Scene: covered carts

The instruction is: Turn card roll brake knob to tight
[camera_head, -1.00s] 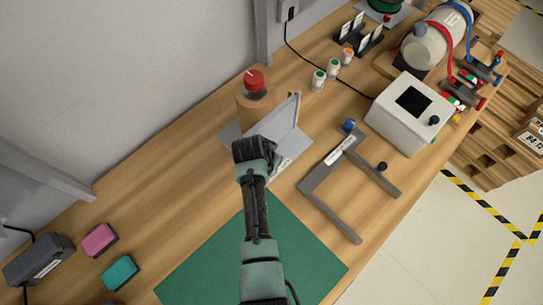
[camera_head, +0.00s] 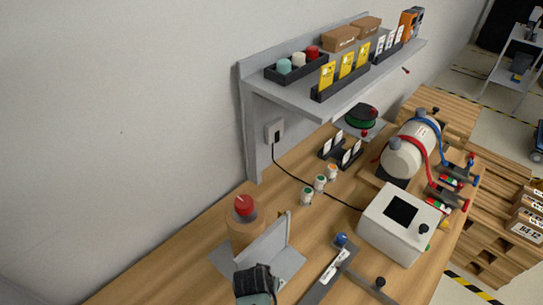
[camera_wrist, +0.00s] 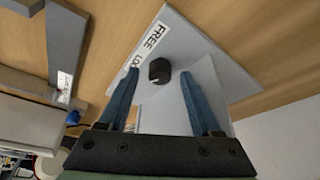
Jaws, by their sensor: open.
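A brown upright roll (camera_head: 247,237) stands on a grey base plate (camera_head: 284,262), with a red knob (camera_head: 243,205) on top that has a light pointer line. A thin grey upright panel (camera_head: 270,243) stands beside the roll. My gripper (camera_head: 257,281) is at the near edge of this stand; its fingertips are hidden there. In the wrist view a black knob (camera_wrist: 159,71) with a white mark sits by a label (camera_wrist: 151,42) reading "FREE" and a partly hidden word starting "LO". My open gripper (camera_wrist: 161,75) has its blue fingers apart on either side of this knob in the picture; contact cannot be told.
A grey frame (camera_head: 330,275) with a blue knob (camera_head: 341,239) lies right of the stand. A white box (camera_head: 385,228) with a dark screen stands further right. Small jars (camera_head: 320,183) stand behind. A shelf (camera_head: 345,95) overhangs the back of the bench.

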